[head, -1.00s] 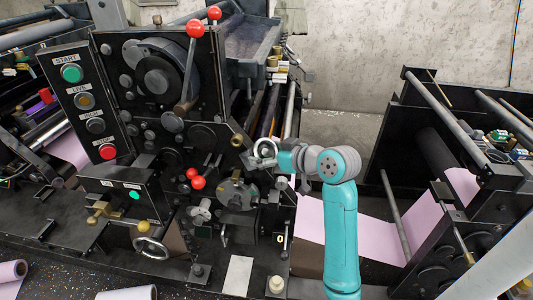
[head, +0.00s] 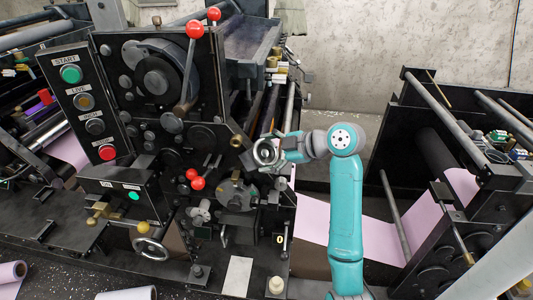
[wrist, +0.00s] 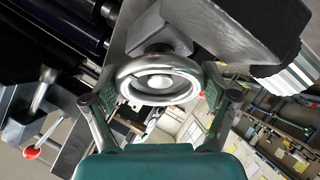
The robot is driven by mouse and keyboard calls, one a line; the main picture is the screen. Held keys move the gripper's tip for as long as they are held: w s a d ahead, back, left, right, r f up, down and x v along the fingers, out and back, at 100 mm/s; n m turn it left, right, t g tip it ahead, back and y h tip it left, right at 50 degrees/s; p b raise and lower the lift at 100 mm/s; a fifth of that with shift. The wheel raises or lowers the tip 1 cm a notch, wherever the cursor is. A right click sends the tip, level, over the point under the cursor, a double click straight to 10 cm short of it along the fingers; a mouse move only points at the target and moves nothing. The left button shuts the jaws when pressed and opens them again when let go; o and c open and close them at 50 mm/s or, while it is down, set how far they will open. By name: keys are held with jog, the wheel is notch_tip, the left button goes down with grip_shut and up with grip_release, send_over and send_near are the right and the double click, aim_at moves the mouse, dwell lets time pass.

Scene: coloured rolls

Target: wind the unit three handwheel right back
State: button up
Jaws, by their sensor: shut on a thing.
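A silver handwheel (head: 257,150) sits on the right side of the dark press unit, near the middle of the head view. In the wrist view the round metal handwheel (wrist: 158,99) is centred in front of a dark shaft and block. My gripper (wrist: 158,90) is shut on the handwheel, with one finger on each side of its rim. In the head view my gripper (head: 270,156) reaches the wheel from the right and covers part of it. No mark showing the unit's number is readable beside the wheel.
Red-knobbed levers (head: 196,30) and a button panel (head: 80,100) are to the left. A yellow-knobbed handwheel (head: 151,246) sits low at left. Pink web (head: 313,215) runs behind my arm. Another dark frame (head: 430,150) stands at right.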

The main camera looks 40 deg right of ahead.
jog(key=shift+n+g, duration=0.3)
jog(key=shift+n, duration=0.6)
jog(key=o, duration=1)
jog(key=shift+c, duration=0.2)
jog(key=v, duration=1.2)
jog(key=shift+d, duration=0.25)
jog(key=shift+w, duration=0.1)
